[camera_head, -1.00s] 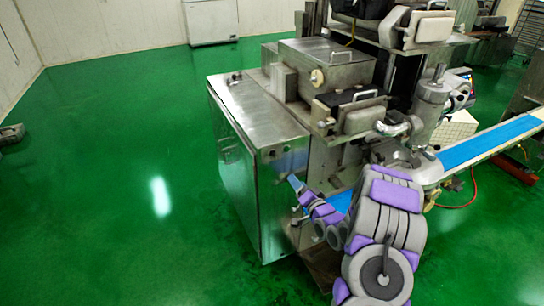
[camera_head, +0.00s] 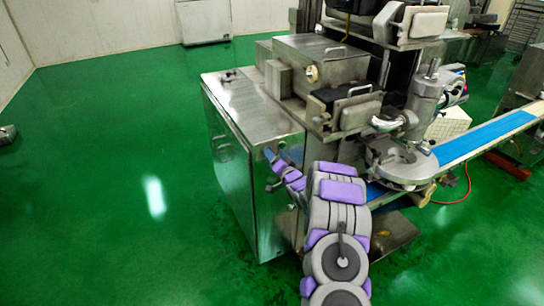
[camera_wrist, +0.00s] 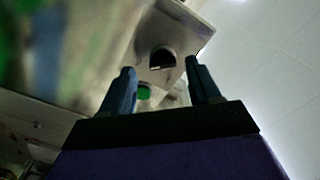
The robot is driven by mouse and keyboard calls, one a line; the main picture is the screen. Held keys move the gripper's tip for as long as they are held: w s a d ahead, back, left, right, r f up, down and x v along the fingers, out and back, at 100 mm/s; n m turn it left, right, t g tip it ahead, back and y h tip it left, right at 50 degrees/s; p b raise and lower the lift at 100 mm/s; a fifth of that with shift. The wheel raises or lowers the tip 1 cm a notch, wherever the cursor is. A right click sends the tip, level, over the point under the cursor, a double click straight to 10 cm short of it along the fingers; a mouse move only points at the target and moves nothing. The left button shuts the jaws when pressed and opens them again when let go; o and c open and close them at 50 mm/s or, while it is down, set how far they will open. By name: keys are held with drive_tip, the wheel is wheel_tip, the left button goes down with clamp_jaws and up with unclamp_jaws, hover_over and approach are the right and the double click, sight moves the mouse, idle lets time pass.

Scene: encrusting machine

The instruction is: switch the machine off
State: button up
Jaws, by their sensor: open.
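The encrusting machine (camera_head: 262,105) is a large metal unit with a steel cabinet. In the wrist view, a pale metal panel (camera_wrist: 183,30) carries a dark round switch (camera_wrist: 162,58) with a light mark on it. A green button (camera_wrist: 144,93) shows below the switch. My gripper (camera_wrist: 162,80) is open, its two fingers apart with the switch framed between and beyond them. Nothing is held. In the head view, my gripper (camera_head: 270,168) is at the cabinet's right-hand face, near its upper edge. The switch and button cannot be made out there, and contact cannot be told.
A blue conveyor belt (camera_head: 480,143) extends to the right from the machine. A red hose (camera_head: 463,190) hangs under it. A white box-like unit (camera_head: 203,20) stands by the far wall.

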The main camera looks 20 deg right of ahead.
drive_tip(key=shift+w, duration=0.9)
drive_tip(key=shift+c, duration=0.2)
drive_tip(key=c, duration=1)
drive_tip(key=shift+n, duration=0.3)
drive_tip(key=shift+s+a+f+n+b, duration=0.1)
drive_tip(key=shift+n+b, duration=1.15)
drive_tip(key=shift+n, duration=3.05)
drive_tip(key=shift+f+n+b, duration=0.1)
drive_tip(key=shift+n+b, duration=1.15)
drive_tip(key=shift+n, duration=3.05)
